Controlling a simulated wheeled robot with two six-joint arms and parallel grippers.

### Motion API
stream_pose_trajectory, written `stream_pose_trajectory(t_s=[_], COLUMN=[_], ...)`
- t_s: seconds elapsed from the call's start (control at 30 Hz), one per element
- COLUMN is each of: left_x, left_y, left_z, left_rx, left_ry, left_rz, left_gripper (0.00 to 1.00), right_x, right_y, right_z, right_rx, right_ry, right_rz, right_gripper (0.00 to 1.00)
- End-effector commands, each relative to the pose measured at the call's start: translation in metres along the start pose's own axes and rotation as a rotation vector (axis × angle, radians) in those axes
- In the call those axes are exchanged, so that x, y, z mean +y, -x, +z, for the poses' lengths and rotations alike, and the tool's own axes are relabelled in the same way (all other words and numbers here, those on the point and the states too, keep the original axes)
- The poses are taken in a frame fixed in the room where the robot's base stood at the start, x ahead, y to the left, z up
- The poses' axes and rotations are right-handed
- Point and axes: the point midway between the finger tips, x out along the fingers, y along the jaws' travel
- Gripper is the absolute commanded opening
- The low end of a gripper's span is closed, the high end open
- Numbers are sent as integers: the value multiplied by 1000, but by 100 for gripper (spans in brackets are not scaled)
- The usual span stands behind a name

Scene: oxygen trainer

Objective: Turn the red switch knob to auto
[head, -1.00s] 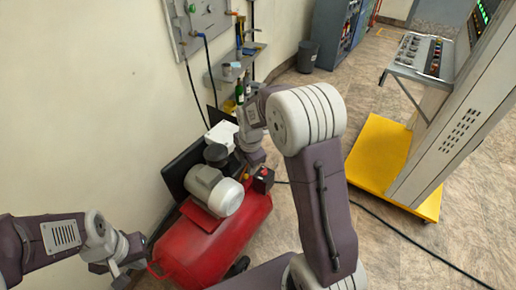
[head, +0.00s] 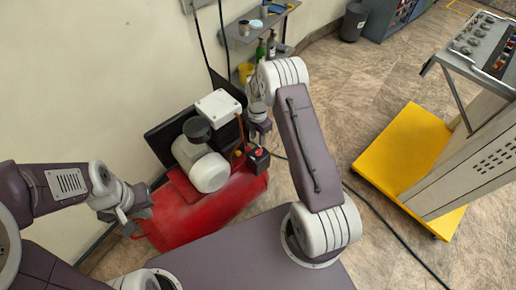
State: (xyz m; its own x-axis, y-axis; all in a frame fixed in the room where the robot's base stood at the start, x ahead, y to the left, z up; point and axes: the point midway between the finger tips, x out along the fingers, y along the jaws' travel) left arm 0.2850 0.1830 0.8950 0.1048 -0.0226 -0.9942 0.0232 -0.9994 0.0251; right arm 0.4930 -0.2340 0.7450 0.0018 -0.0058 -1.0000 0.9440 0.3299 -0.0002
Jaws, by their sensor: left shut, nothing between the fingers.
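The red switch knob (head: 257,150) sits on top of a small black box at the right end of the red compressor (head: 215,205). Its pointer and markings are too small to read. My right gripper (head: 262,131) points down just above and behind the knob, partly hidden by its own wrist. I cannot tell whether it touches the knob or whether its fingers are open. My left gripper (head: 132,226) is shut and empty at the left end of the compressor tank.
A grey motor (head: 200,165) and white box (head: 218,104) top the compressor. A yellow-based console (head: 400,150) stands at right. A black cable (head: 375,212) crosses the floor. A shelf with bottles (head: 262,22) is on the wall.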

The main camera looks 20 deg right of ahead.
Motion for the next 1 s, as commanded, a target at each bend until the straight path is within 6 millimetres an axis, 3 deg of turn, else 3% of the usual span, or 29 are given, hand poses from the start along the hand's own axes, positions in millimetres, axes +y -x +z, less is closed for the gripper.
stream_pose_trajectory(t_s=[0.4,0.77,0.9,1.0], left_x=[0,0,0,0], left_y=[-4,-4,-4,-4], left_z=[0,0,0,0], left_rx=[0,0,0,0], left_ry=[0,0,0,0], left_rz=[0,0,0,0], left_gripper=[0,0,0,0], right_x=[0,0,0,0], right_y=[-77,-87,-87,-87], right_z=[0,0,0,0], right_rx=[1,0,0,0], right_ry=[0,0,0,0], right_rz=[0,1,1,1], right_gripper=[33,33,0,0])
